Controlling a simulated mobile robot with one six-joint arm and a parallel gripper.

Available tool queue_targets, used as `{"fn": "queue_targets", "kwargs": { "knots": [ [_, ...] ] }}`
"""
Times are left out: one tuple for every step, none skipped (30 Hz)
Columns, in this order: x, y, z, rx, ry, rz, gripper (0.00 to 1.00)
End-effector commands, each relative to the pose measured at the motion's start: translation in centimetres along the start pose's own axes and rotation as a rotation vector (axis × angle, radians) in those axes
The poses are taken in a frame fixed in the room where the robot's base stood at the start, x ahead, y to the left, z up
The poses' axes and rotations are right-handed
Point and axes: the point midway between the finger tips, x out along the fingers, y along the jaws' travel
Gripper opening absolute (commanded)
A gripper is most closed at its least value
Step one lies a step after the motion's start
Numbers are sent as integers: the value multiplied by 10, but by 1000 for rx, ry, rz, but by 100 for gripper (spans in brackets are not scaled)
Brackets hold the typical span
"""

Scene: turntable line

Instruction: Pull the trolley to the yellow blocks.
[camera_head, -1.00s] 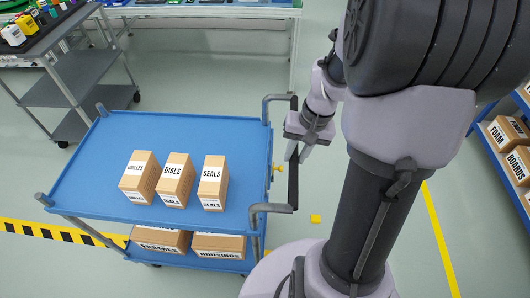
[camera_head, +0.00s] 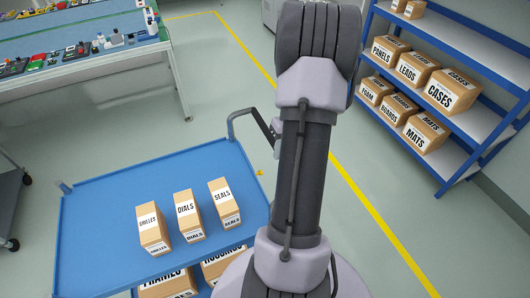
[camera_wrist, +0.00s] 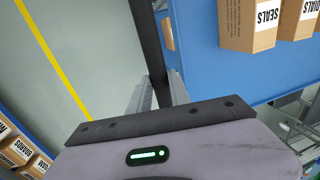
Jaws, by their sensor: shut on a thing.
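The blue trolley (camera_head: 95,205) stands at lower left in the head view with three labelled boxes on its top, the "DIALS" box (camera_head: 187,215) in the middle. Its grey handle bracket (camera_head: 238,113) carries a dark bar (camera_head: 262,126) that runs behind my arm. In the wrist view my gripper (camera_wrist: 158,88) is shut on the trolley's dark handle bar (camera_wrist: 148,40). The arm hides most of the gripper in the head view. A small yellow piece (camera_head: 259,173) shows beside the trolley's right edge; I cannot tell whether it is on the trolley or the floor.
A blue shelf (camera_head: 455,120) with labelled boxes stands at right. A workbench (camera_head: 90,75) with small parts stands at upper left, and a grey cart (camera_head: 8,200) at the left edge. A yellow floor line (camera_head: 375,215) crosses open floor between trolley and shelf.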

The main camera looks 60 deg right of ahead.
Motion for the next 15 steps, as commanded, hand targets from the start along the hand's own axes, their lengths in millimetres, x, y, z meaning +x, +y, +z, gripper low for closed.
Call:
{"fn": "queue_targets", "kwargs": {
  "knots": [
    [-3,6,0,3,0,-1,0],
    [-3,10,0,3,0,-1,0],
    [-4,14,0,2,0,-1,0],
    [-5,17,0,2,0,-1,0],
    [-5,20,0,1,1,0,0],
    [-6,23,0,1,1,0,0],
    [-6,25,0,1,0,0,0],
    [-6,26,0,1,0,-1,0],
    [-6,28,0,1,0,-1,0],
    [-6,29,0,1,0,0,0],
    [-6,30,0,1,0,0,0],
    [-6,31,0,0,1,0,0],
    [-7,31,-1,0,1,1,0],
    [-7,32,-1,0,1,1,0],
    [-7,32,-1,-1,2,2,0]
  ]
}}
